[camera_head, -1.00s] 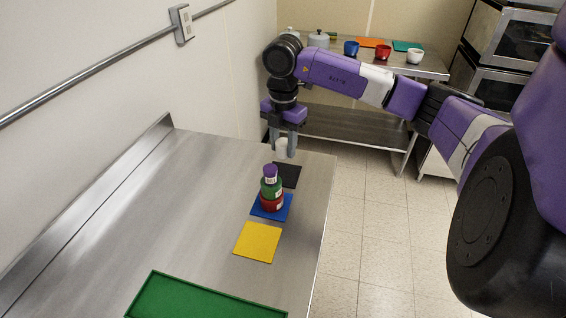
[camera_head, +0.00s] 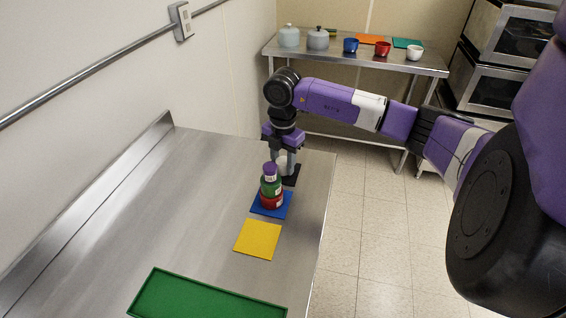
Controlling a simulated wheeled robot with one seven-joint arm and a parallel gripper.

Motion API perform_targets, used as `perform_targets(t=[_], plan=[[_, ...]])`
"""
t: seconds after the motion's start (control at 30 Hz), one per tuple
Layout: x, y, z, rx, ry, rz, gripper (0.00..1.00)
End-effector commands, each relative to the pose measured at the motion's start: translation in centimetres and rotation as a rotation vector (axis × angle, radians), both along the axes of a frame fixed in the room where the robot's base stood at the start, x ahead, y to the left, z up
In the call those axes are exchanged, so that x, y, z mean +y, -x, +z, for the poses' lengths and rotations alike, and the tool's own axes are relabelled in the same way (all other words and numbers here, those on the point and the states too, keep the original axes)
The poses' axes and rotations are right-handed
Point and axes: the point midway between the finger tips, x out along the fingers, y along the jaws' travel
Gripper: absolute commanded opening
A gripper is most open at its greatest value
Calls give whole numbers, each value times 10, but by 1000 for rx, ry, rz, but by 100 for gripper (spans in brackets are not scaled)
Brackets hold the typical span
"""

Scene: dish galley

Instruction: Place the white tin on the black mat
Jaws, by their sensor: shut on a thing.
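The white tin (camera_head: 281,164) is between the fingers of my gripper (camera_head: 285,168), at the far end of the steel counter. My gripper points down and is shut on the tin. The black mat (camera_head: 291,180) lies under it, with its right part in view. The stack of tins in front hides part of the mat and the tin's lower part. I cannot tell whether the tin touches the mat.
A stack of red, green and purple tins (camera_head: 271,188) stands on a blue mat (camera_head: 286,209) just nearer than my gripper. A yellow mat (camera_head: 258,240) and a green tray (camera_head: 205,299) lie nearer still. The counter's left side (camera_head: 180,200) is clear.

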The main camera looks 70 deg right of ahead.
Motion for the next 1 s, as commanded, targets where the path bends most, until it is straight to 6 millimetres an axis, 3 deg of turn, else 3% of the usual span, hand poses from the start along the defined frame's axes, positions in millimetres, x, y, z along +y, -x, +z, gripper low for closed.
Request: perform_targets(t=[0.03, 0.13, 0.57, 1.0], plan=[[0, 0, -2, 0, 0, 0, 40], [0, 0, -1, 0, 0, 0, 60], [0, 0, 5, 0, 1, 0, 60], [-1, 0, 86, -1, 4, 2, 60]])
